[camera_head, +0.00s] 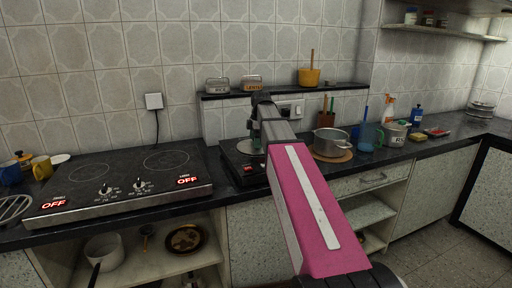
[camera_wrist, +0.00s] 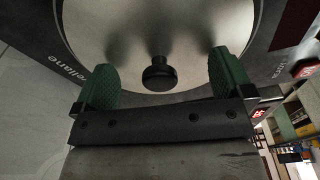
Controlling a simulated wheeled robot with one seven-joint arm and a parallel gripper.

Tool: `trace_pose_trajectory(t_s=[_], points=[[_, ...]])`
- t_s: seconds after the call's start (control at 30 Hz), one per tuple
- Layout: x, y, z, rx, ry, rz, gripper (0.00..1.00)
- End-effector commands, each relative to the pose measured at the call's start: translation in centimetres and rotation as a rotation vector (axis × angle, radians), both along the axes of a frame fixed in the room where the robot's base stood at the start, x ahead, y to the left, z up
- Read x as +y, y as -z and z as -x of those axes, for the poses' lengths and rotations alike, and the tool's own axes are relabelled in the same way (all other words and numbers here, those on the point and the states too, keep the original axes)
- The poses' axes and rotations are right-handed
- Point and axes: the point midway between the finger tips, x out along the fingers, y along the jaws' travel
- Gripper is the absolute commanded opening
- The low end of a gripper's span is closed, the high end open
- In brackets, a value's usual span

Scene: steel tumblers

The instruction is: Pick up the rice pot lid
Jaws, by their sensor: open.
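A round steel lid (camera_wrist: 160,30) with a black knob (camera_wrist: 160,77) fills the upper middle of the wrist view. My gripper (camera_wrist: 164,72) has two green fingers, spread apart on either side of the knob, with clear gaps to it. Nothing is held. In the head view my gripper (camera_head: 255,140) points down over the small black cooktop right of the large hob. There a pale edge of the lid (camera_head: 245,147) shows, mostly hidden by my gripper and arm. I cannot tell from the wrist view how far the fingertips are above the lid.
A large black hob (camera_head: 125,180) is at left. A steel pot (camera_head: 331,141) stands on a round board to the right, near a teal jug (camera_head: 370,137). Two labelled steel tins (camera_head: 252,82) and a yellow pot (camera_head: 309,77) stand on the ledge behind.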

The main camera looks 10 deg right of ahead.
Motion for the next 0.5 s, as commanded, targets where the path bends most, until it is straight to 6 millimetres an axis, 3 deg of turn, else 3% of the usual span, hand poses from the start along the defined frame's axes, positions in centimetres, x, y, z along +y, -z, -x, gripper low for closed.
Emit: trace_pose_trajectory(t_s=[0.2,0.27,0.43,0.5], points=[[0.01,0.12,-0.02,-0.001,0.000,0.000,0.98],[0.00,0.12,-0.02,-0.001,0.000,0.000,0.82],[0.01,0.16,-0.01,0.000,0.000,0.000,0.27],[0.01,0.21,0.01,0.000,0.000,0.000,0.11]])
